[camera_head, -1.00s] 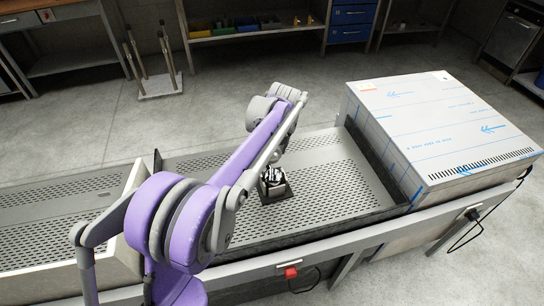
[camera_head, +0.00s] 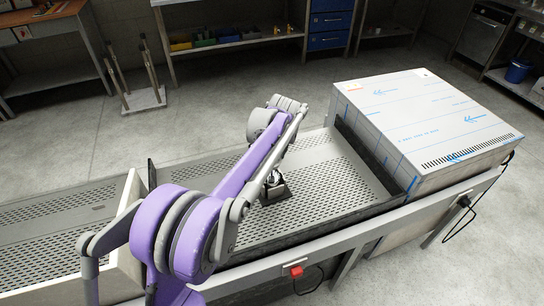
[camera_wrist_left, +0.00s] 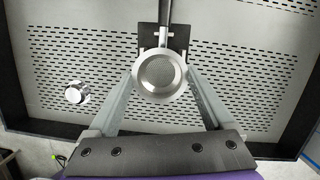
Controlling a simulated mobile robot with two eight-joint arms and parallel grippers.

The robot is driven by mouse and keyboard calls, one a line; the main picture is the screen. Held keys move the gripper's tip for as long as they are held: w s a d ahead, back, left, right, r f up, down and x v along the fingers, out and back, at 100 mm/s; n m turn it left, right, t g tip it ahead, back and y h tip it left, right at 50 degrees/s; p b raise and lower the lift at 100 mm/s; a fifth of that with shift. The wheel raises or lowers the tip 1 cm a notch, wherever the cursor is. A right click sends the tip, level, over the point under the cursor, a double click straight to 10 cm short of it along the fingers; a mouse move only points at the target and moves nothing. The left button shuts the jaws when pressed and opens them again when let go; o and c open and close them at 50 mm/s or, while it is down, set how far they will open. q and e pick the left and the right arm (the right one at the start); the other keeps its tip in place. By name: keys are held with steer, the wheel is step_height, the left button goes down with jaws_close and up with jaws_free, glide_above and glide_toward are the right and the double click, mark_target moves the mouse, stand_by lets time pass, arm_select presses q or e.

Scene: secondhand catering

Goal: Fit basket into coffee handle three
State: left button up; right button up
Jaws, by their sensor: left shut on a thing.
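In the left wrist view, a round metal basket (camera_wrist_left: 160,75) with a fine mesh floor and bright rim sits between the fingertips of my left gripper (camera_wrist_left: 161,72). The gripper is shut on it. A coffee handle (camera_wrist_left: 164,18) extends away from just beyond the basket, over a black stand (camera_wrist_left: 180,38). The basket overlaps the handle's head in this view, so I cannot tell whether it is seated or above it. In the head view, the black stand (camera_head: 275,191) shows beside my purple arm, which hides the gripper. My right gripper is not in view.
A small shiny metal piece (camera_wrist_left: 76,93) lies on the perforated worktop (camera_head: 325,182), left of the gripper in the wrist view. A large steel box (camera_head: 425,125) stands at the right end. The worktop around the stand is mostly clear.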

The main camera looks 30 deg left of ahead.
mark_target(272, 163)
arm_select(q)
steer(key=shift+d+b+x, duration=0.15)
steer(key=shift+b+x, duration=0.4)
steer(key=shift+x, duration=0.25)
steer(key=shift+d+b+x, duration=0.2)
steer(key=shift+b+x, duration=0.3)
steer(key=shift+x, duration=0.3)
steer(key=shift+s+f+b, duration=0.2)
steer(key=shift+f+b, duration=0.55)
steer(key=shift+f, duration=1.35)
steer(key=shift+c, duration=0.5)
steer(key=o, duration=0.9)
steer(key=shift+o, duration=0.2)
steer(key=shift+r, duration=0.1)
steer(key=shift+w+a+r+p+v, duration=0.15)
steer(key=shift+a+p+v, duration=0.1)
steer(key=shift+p+v, duration=0.7)
steer(key=shift+w+a+p+v, duration=0.15)
steer(key=shift+p+v, duration=0.45)
steer(key=shift+v, duration=0.7)
steer(key=shift+w+a+r+p+v, duration=0.1)
steer(key=shift+a+p+v, duration=0.2)
steer(key=shift+p+v, duration=0.65)
steer(key=shift+r, duration=0.1)
